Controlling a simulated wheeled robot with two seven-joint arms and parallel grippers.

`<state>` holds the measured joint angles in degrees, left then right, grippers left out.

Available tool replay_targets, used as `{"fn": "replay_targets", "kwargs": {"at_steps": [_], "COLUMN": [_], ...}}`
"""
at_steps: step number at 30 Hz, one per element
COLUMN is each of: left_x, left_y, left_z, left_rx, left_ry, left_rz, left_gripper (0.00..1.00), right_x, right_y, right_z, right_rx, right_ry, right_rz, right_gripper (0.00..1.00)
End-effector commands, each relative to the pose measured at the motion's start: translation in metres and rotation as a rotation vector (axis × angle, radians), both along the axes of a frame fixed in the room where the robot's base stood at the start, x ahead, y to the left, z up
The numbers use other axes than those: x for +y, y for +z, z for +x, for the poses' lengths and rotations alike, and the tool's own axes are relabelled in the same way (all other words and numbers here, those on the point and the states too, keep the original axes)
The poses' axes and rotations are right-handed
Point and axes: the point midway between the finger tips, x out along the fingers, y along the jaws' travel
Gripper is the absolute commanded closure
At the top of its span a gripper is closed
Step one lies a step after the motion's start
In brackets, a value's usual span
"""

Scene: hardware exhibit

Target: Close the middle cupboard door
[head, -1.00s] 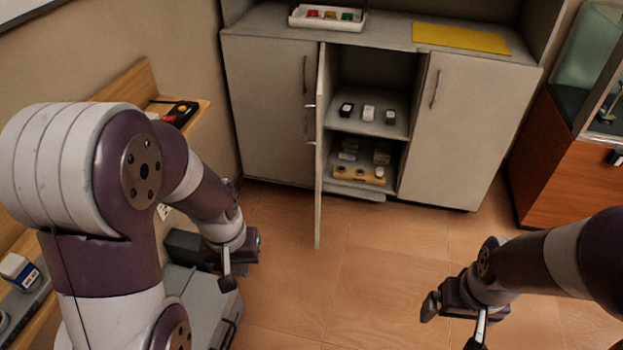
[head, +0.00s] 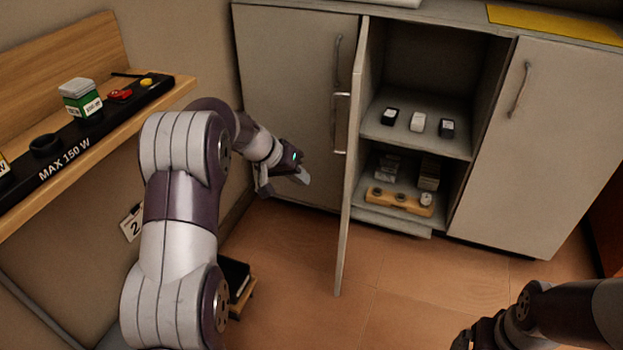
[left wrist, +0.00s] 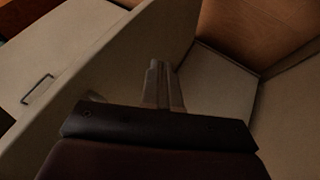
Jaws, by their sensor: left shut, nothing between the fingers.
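The middle cupboard door (head: 349,190) stands open, swung out toward me and seen nearly edge-on at the left side of the middle opening. Its bar handle (head: 341,122) is on its left-facing side. My left gripper (head: 303,177) is shut and empty, to the left of the open door and in front of the left door (head: 285,100), with a gap to the middle door. In the left wrist view its closed fingers (left wrist: 160,82) point forward between pale panels. My right gripper (head: 478,335) is at the bottom right, partly cut off, its fingers unclear.
The open compartment has shelves with small boxes (head: 417,122) and a wooden block (head: 398,201). The right door (head: 530,130) is closed. A wooden wall shelf (head: 185,88) with a black strip (head: 85,125) is at the left.

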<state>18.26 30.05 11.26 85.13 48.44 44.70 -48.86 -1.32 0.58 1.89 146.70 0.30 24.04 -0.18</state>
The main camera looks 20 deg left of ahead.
Motion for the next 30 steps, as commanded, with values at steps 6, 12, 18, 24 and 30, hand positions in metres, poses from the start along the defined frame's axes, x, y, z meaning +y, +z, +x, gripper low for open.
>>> {"fn": "replay_targets", "kwargs": {"at_steps": [6,12,18,24,30], "left_x": [-0.020,-0.043,-0.066,-0.072,-0.071], "left_y": [-0.045,-0.066,-0.064,-0.063,-0.063], "left_z": [0.021,0.036,0.039,0.040,0.040], "left_rx": [0.003,0.000,0.002,0.003,0.003], "left_ry": [-0.001,-0.003,0.000,0.002,0.002], "left_rz": [-0.001,0.001,0.001,0.000,0.000], "left_gripper": [1.00,1.00,1.00,1.00,1.00], "right_x": [0.000,0.000,0.000,0.000,0.000], "right_y": [-0.024,-0.038,-0.044,-0.045,-0.044], "right_z": [0.000,0.000,0.000,0.000,0.000], "right_rx": [0.000,0.000,0.000,0.000,0.000], "right_ry": [0.000,0.000,0.000,0.000,0.000], "right_rz": [0.000,0.000,0.000,0.000,0.000], "right_gripper": [0.04,0.04,0.04,0.04,0.04]}}
